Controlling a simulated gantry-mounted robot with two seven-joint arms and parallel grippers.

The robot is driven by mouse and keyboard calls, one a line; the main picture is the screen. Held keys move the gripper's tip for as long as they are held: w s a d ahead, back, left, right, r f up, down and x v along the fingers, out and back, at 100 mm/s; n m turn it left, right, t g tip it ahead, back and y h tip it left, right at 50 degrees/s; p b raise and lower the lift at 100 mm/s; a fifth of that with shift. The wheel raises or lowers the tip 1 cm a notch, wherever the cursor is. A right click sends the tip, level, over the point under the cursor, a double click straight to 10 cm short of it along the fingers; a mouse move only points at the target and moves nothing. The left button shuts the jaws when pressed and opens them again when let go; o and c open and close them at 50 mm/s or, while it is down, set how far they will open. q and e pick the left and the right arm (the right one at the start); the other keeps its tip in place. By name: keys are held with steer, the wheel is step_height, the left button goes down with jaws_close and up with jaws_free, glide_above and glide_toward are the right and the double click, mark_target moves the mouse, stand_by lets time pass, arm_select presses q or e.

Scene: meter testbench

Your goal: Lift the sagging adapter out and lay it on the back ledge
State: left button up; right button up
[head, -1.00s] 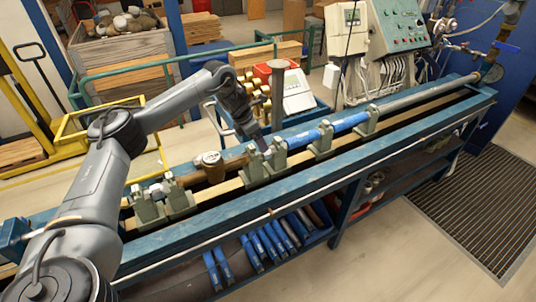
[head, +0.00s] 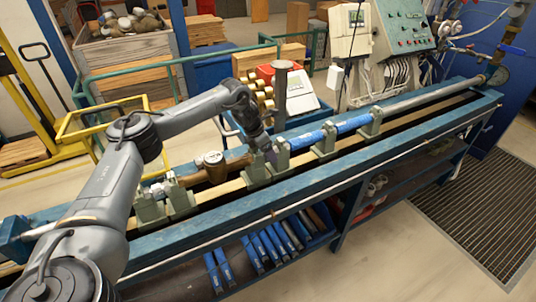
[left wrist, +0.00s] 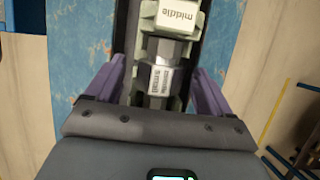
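A short silver metal adapter (left wrist: 158,82) with a printed label sits among the pale green supports in the left wrist view. My left gripper (left wrist: 158,92) is open above it, with one purple finger on each side and gaps between fingers and adapter. In the head view my left gripper (head: 268,155) is down at the green supports between the brown meter (head: 213,167) and the blue pipe pieces (head: 322,136), and it largely hides the adapter. The adapter's tilt cannot be told. A worn blue ledge (left wrist: 75,45) runs along the left in the wrist view. My right gripper is not in view.
A white block marked "middle" (left wrist: 178,16) stands beyond the adapter. Other green supports (head: 151,208) line the bench. A grey post (head: 281,95), a control panel (head: 402,35) and a white box stand behind it. The ledge shown in the wrist view looks clear.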

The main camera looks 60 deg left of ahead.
arm_select(q)
steer(key=c, duration=1.3)
steer(key=shift+r, duration=0.1)
